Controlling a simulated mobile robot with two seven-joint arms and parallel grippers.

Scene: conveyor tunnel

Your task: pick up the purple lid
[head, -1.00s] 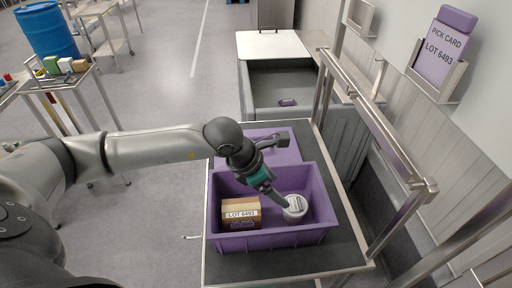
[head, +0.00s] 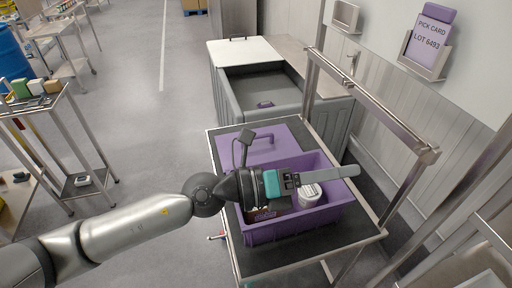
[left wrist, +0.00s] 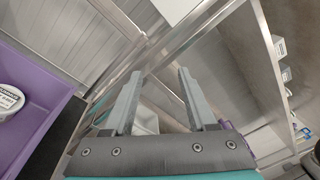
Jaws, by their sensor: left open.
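The purple lid (head: 291,140) lies flat on the dark belt, just behind the open purple tote, with a raised handle on top. My left gripper (head: 352,171) is above the tote, to the right of and nearer than the lid, its fingers pointing right. It is open and empty; in the left wrist view its two fingers (left wrist: 160,75) stand apart with nothing between them. My forearm and wrist partly cover the lid's near left part. The lid does not show clearly in the left wrist view. My right gripper is not in view.
The purple tote (head: 290,230) holds a white round tub (head: 310,196) and a carton mostly hidden by my gripper. A metal rail frame (head: 370,95) stands along the right. A grey bin (head: 240,97) stands beyond the belt. A steel trolley (head: 45,110) is at left.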

